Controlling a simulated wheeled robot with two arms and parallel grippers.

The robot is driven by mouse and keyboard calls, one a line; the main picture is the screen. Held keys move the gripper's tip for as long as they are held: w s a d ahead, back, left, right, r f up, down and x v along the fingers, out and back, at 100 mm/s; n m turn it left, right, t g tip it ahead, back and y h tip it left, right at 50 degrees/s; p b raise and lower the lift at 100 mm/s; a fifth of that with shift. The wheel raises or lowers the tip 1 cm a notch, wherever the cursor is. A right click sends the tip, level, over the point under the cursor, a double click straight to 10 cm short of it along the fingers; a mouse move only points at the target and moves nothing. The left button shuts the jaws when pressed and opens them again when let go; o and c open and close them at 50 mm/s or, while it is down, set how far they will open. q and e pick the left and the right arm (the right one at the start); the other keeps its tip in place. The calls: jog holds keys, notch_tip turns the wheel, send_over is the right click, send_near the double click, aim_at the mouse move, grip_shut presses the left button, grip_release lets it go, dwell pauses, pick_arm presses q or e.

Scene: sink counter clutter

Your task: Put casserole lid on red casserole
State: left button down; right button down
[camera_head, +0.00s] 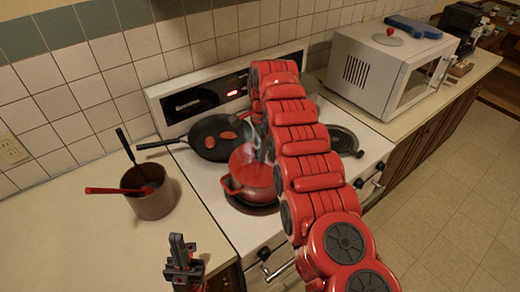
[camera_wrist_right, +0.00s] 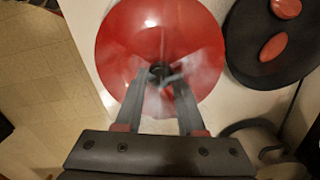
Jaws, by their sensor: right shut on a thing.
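The red casserole (camera_head: 236,189) stands on the stove, with a handle sticking out to the left. A red domed lid (camera_head: 247,158) is at its top in the head view; whether it rests fully on the rim is hard to tell. In the right wrist view the round red lid (camera_wrist_right: 125,45) fills the middle. My right gripper (camera_wrist_right: 160,76) is shut on the dark knob at the lid's centre. In the head view its fingers are partly hidden by my arm and steam. My left gripper (camera_head: 181,246) is in front of the counter, away from the casserole; its finger opening is unclear.
A black pan (camera_head: 205,150) with red pieces sits behind the casserole; it also shows in the wrist view (camera_wrist_right: 248,45). A brown pot (camera_head: 152,202) with a red-handled utensil stands on the left counter. A white microwave (camera_head: 362,82) bears another lid (camera_head: 397,40) and a blue item (camera_head: 414,27).

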jog(key=shift+c, duration=2.2)
grip_release()
jog(key=shift+f, duration=0.1)
notch_tip(320, 180, up, 17)
jog(key=p, duration=1.4)
jog(key=shift+d+r, duration=0.2)
jog(key=shift+d, duration=0.25)
jog(key=shift+w, duration=0.15)
